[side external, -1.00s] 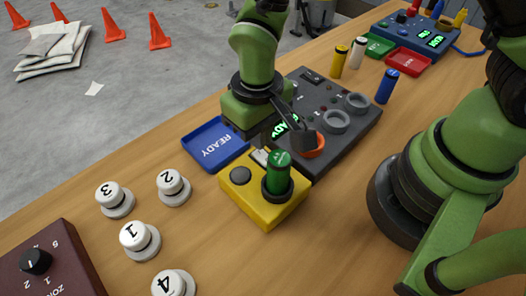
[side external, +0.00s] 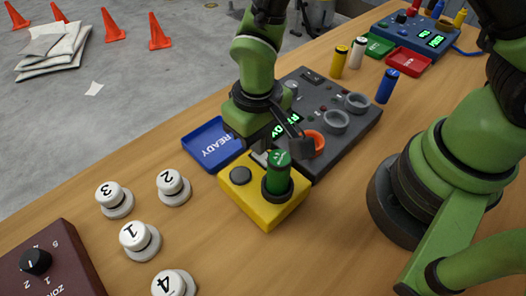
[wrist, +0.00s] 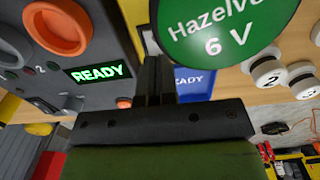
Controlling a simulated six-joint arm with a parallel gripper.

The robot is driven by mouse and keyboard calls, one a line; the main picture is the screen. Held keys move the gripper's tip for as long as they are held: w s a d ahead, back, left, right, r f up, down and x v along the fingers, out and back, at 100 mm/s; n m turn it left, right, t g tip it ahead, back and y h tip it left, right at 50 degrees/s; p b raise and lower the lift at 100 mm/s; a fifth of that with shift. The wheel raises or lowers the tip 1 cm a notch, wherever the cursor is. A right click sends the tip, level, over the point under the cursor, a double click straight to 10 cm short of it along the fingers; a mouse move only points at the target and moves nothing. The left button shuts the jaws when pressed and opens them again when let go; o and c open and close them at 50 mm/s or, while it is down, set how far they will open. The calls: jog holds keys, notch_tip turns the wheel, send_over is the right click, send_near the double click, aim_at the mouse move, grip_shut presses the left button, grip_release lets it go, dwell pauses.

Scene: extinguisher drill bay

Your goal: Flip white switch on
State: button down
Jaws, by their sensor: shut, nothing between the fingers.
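The yellow box (side external: 262,207) sits on the wooden table and carries a round dark knob (side external: 240,175) and a green battery (side external: 278,178) upright in a dark ring. A pale piece, likely the white switch (side external: 259,158), shows at the box's far edge, partly covered by my gripper. My gripper (side external: 264,148) is shut and empty, pointing down just behind the battery. In the wrist view, its closed fingers (wrist: 155,68) reach toward the yellow edge beside the green battery top (wrist: 222,28). I cannot tell whether they touch the switch, nor its position.
A dark panel (side external: 345,129) with a green READY display, grey rings and an orange ring (side external: 313,144) stands close behind. A blue READY tray (side external: 205,150) lies left of the box. Several numbered white buttons (side external: 173,183) stand front left. Bare table lies right of the box.

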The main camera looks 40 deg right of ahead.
jog(key=shift+f, duration=0.5)
jog(key=shift+r, duration=3.55)
jog(key=s+d+r+m+t+y, duration=0.1)
jog(key=d+r+t, duration=0.1)
jog(key=d+r, duration=0.35)
jog(key=s+d+r+m+t+y, duration=0.1)
jog(key=s+d+r, duration=0.1)
jog(key=r, duration=0.6)
jog(key=s+d+r+m+t, duration=0.2)
jog(key=s+d+r+t, duration=0.2)
jog(key=s, duration=0.4)
jog(key=shift+d+r, duration=0.15)
jog(key=shift+r, duration=0.65)
